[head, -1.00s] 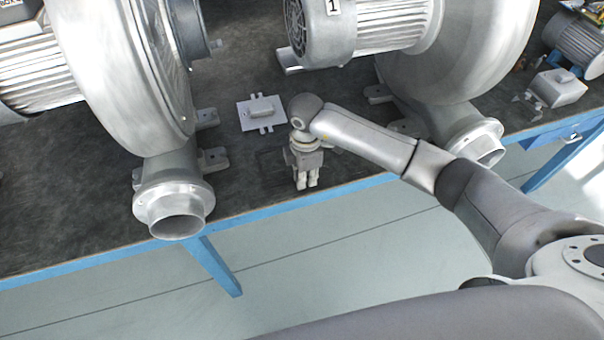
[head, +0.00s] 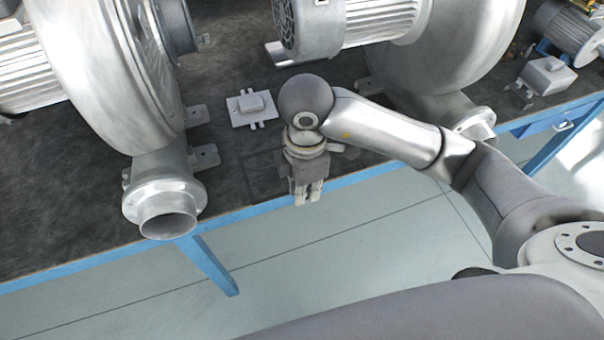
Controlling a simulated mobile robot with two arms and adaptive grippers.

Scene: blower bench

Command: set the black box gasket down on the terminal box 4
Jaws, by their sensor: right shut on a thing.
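My right gripper (head: 308,197) points down at the bench's front edge, with its fingers close together. It is shut on the black box gasket (head: 249,180), a thin dark square outline, faint against the dark bench top. The gasket shows left of the fingers; its right part is hidden behind the gripper, and its height above the bench is hard to tell. No number 4 is readable. A grey box on a flat plate (head: 251,108) lies behind and left of the gripper. Another grey box (head: 547,77) stands at the far right. I cannot tell which is terminal box 4. My left gripper is out of view.
A large silver blower (head: 95,75) stands at the left, its round outlet (head: 167,215) near the front edge. A second blower (head: 455,60) stands behind my right arm. A small motor (head: 568,30) is at the far right. The bench's blue front rail (head: 85,265) borders open floor.

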